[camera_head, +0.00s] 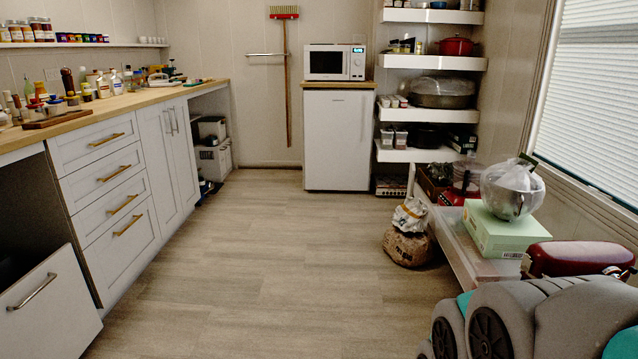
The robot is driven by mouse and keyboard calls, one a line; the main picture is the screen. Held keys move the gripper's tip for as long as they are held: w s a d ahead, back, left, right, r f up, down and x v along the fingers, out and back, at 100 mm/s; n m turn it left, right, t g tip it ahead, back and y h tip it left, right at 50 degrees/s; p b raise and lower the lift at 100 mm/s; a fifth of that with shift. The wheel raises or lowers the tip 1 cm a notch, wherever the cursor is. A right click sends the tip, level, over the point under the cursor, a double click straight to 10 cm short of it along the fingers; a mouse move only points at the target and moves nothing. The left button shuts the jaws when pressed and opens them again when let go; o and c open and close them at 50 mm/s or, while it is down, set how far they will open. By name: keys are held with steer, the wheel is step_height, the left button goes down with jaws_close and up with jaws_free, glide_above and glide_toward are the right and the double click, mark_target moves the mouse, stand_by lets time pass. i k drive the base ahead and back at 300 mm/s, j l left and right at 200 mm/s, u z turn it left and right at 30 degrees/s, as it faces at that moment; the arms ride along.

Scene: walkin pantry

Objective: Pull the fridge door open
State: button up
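The fridge (338,145) is a small white unit at the back wall, a little right of the middle. Its flat white door faces me and looks closed. My gripper is not in view. Only grey and teal links of my arm show in the bottom right corner, far from the fridge.
A microwave (335,63) stands on the wooden top above the fridge. White shelves (432,61) are right of it, a broom (286,80) left. A sack (407,247) and a loaded low bench (462,243) stand right. Drawers (110,178) line the left. The middle floor is clear.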

mark_target(338, 122)
steer(key=i, duration=2)
steer(key=j+u, duration=0.05)
steer(key=j, duration=0.05)
